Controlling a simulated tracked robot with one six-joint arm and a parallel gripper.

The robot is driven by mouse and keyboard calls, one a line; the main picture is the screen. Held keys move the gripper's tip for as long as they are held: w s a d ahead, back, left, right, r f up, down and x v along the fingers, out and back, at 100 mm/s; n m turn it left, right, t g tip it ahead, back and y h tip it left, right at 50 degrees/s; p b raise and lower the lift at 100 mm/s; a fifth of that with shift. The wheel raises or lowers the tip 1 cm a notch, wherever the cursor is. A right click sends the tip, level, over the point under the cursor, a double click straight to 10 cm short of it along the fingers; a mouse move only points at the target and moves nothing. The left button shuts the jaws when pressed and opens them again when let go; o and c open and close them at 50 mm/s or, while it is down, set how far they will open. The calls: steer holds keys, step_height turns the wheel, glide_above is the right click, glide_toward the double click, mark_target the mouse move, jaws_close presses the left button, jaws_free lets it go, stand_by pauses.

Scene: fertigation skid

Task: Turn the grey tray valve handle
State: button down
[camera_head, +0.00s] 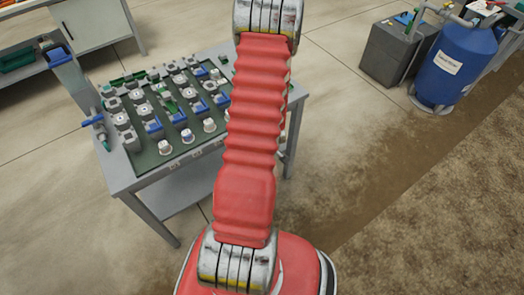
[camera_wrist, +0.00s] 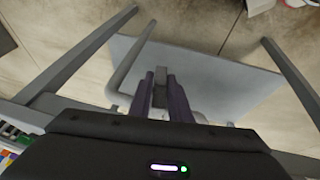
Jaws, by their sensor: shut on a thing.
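My gripper (camera_wrist: 161,92) shows in the wrist view, its two dark purple fingers close together. A small grey piece (camera_wrist: 160,81) stands between the fingers, and they are shut on it. It looks like the grey tray valve handle, but most of it is hidden by the fingers. A grey bent pipe (camera_wrist: 131,58) runs close to the left of the fingers. In the head view my red arm hides part of the workbench (camera_head: 122,178), and neither my gripper nor the grey handle can be made out there.
The bench top holds a green mat (camera_head: 147,158) with several grey and blue fittings. A blue-handled valve (camera_head: 92,120) is on its left edge. A blue tank (camera_head: 455,64) and a grey box (camera_head: 394,52) stand at the upper right. Open floor lies between.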

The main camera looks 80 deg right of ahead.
steer(key=shift+a+f, duration=0.1)
steer(key=c, duration=1.7)
jaws_free()
steer(key=shift+r, duration=0.2)
steer(key=shift+v, duration=6.7)
